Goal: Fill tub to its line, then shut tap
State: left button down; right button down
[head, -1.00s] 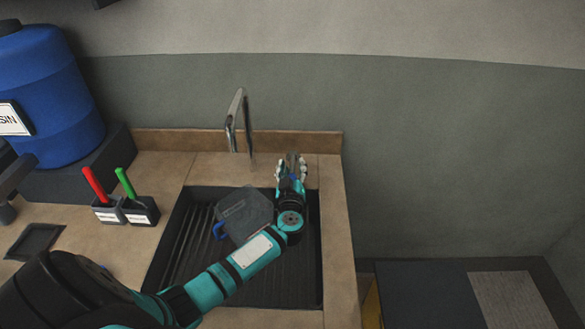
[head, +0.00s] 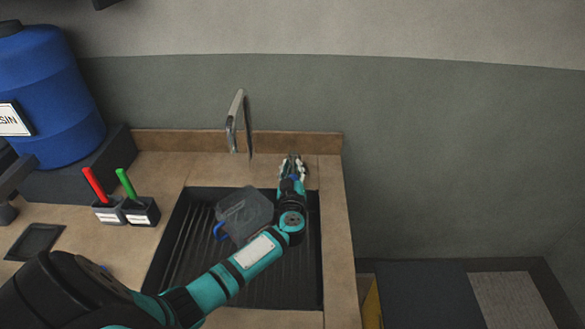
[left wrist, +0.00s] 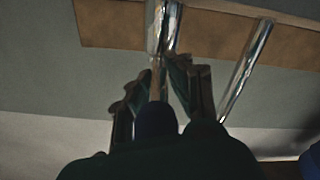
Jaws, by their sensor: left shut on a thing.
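The chrome tap (head: 234,122) stands behind the sink at its back edge. A clear tub (head: 246,212) with a blue handle sits in the sink, left of my left arm. Its fill line and water level are too small to make out, and I cannot tell whether water runs. My left gripper (head: 293,166) is at the sink's back right, right of the spout. In the left wrist view its fingers (left wrist: 160,92) are shut on a slim upright part, apparently the tap's handle (left wrist: 163,28). My right gripper is not in view.
The dark ribbed sink (head: 180,250) is set in a tan counter (head: 338,260). Holders with a red handle (head: 95,184) and a green handle (head: 126,183) stand left of it. A blue resin drum (head: 55,100) is at the far left.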

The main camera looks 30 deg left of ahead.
pick_arm(q)
jog(key=shift+w+d+r+n+g+y+p, duration=0.15)
jog(key=shift+w+d+n+g+y+p, duration=0.15)
jog(key=shift+n+g+y+p, duration=0.3)
jog(key=shift+w+d+n+g+y, duration=0.15)
jog(key=shift+d+n+g+y, duration=0.15)
jog(key=shift+n+g+y, duration=0.45)
jog(key=shift+t, duration=0.25)
jog(key=c, duration=1.2)
grip_release()
jog(key=shift+m, duration=0.25)
jog(key=v, duration=0.7)
jog(key=shift+s+d, duration=0.2)
jog(key=shift+c, duration=0.2)
